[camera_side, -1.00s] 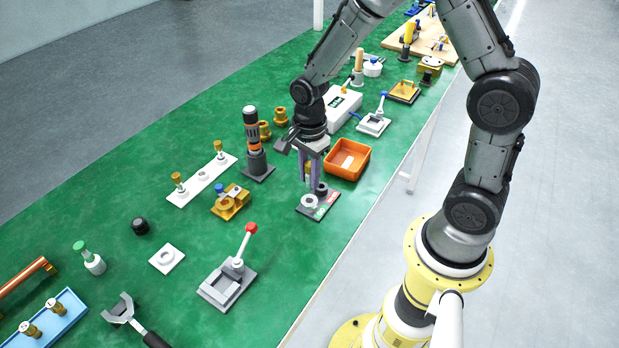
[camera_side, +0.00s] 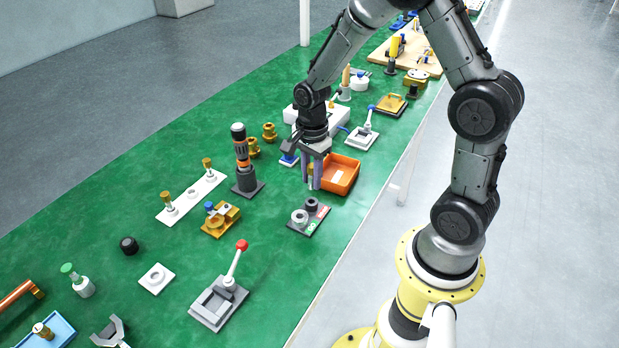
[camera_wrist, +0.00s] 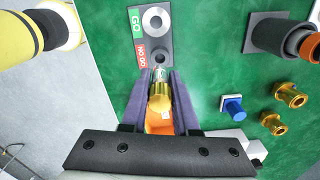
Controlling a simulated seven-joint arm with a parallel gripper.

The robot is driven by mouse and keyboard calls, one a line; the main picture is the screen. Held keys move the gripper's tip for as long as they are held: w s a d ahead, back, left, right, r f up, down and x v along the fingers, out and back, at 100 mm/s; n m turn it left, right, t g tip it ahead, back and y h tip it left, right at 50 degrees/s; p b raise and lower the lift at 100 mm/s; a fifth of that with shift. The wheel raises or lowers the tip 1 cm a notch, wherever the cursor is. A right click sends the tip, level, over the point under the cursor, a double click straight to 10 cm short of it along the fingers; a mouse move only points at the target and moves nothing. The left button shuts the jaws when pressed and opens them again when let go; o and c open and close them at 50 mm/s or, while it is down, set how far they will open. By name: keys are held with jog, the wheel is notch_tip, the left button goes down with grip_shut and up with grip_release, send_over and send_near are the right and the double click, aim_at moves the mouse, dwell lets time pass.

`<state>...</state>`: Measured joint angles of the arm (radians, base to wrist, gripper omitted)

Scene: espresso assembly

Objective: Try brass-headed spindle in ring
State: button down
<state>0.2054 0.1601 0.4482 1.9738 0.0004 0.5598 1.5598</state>
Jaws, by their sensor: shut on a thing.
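My gripper (camera_side: 314,186) is shut on a brass-headed spindle (camera_wrist: 160,102), its fingers on either side of the brass head. The spindle's pale tip points away from the wrist. A dark gauge plate (camera_side: 296,230) carries two rings, one beside a green GO label, the other beside a red NO GO label. The pale GO ring (camera_wrist: 155,20) is at the far end in the wrist view; the darker NO GO ring (camera_wrist: 160,57) is just beyond the spindle tip. The spindle looks held above and clear of the plate. In the side view the fingers mostly hide it.
An orange tray (camera_side: 347,168) is close beside my gripper. A white strip (camera_side: 218,182) holds two brass-headed pieces. A dark stand with an orange band (camera_side: 242,160), brass fittings (camera_side: 269,131) and a red-knobbed lever press (camera_side: 218,302) stand around. Green mat is free left of the plate.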

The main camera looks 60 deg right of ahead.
jog(key=shift+f, duration=0.1)
jog(key=shift+f, duration=2.15)
jog(key=shift+f, duration=0.15)
jog(key=shift+r, duration=2.5)
